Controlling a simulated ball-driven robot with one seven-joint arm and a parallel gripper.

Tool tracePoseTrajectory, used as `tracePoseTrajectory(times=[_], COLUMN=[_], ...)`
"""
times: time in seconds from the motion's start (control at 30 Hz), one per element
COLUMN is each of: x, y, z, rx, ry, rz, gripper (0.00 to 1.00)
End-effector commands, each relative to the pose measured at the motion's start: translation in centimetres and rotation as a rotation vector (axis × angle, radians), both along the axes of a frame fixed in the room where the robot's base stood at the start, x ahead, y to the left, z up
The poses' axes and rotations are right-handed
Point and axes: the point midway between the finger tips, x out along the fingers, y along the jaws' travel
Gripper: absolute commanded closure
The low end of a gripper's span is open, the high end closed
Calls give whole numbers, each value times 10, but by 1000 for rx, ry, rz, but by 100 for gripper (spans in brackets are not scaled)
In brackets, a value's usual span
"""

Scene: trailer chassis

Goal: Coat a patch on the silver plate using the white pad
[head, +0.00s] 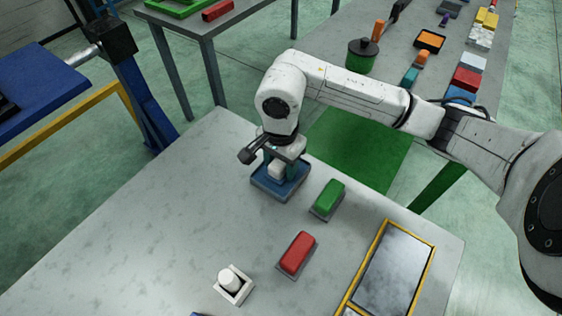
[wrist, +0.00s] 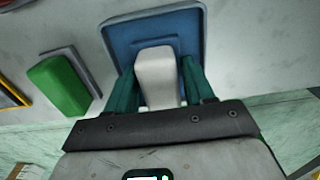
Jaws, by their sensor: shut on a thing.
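My gripper (head: 281,160) points down over a blue tray (head: 258,184) at the far side of the grey table. Its teal fingers are shut on a white block, which I take as the white pad (head: 276,171). In the wrist view the white pad (wrist: 155,72) sits between the fingers, over the blue tray (wrist: 120,38). Its underside is hidden, so I cannot tell whether it touches the tray. The silver plate (head: 394,268), in a yellow frame, lies at the table's right side, away from my gripper.
A green block (head: 329,195) and a red block (head: 297,252) stand on grey bases between tray and plate. A white square holder with a round knob (head: 231,283) is nearer the front. The table's left side is clear. Another table behind holds several items.

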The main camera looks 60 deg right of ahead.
Motion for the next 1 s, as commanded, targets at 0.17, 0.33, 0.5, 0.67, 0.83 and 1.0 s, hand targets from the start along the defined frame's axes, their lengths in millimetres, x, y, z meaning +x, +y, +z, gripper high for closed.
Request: tracePoseTrajectory(times=[0.17,0.33,0.5,0.67,0.83,1.0], x=[-1,0,0,0,0,0], y=[1,0,0,0,0,0], z=[-1,11,25,36,49,61], rx=[0,-3,-3,-2,-1,-1], ry=[5,3,2,1,1,1], rz=[1,1,1,0,1,1], gripper=[72,72,72,72,72,72])
